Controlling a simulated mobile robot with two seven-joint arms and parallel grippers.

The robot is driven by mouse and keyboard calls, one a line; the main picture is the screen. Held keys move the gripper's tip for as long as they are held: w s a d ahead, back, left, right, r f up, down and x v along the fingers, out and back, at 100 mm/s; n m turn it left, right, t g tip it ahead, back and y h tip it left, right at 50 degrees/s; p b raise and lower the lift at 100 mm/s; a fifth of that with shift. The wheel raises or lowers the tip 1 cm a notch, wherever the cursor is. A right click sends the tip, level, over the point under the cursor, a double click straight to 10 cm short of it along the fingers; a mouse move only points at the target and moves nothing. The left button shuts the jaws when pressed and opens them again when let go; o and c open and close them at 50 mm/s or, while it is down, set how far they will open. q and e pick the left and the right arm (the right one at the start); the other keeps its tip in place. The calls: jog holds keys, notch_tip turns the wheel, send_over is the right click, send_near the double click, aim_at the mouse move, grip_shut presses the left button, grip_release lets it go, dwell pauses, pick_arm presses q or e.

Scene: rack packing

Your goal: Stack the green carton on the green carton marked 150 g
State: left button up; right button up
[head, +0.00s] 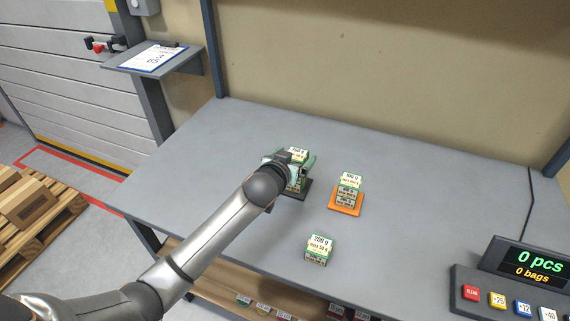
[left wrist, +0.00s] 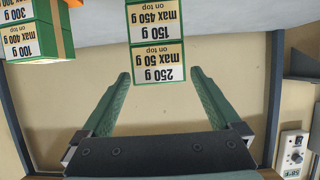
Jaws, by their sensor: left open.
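A green carton marked 250 g, max 50 g (left wrist: 157,66) sits on the green carton marked 150 g, max 450 g (left wrist: 155,27), seen upside down in the left wrist view. The two look closely aligned. In the head view the top carton (head: 298,153) shows above a dark mat (head: 303,192), with my gripper hiding much of the stack. My left gripper (left wrist: 160,76) is open, its green fingertips on either side of the 250 g carton with small gaps visible. It also shows in the head view (head: 293,163). My right gripper is not in view.
Another carton stack (head: 349,185) stands on an orange mat (head: 345,210) to the right. A carton marked 200 g, max 50 g (head: 319,248) stands nearer the front edge. A button panel with a display (head: 525,262) is at the right. The bench between is clear.

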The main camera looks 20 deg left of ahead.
pick_arm(q)
jog(key=v, duration=1)
jog(key=shift+s+p, duration=0.3)
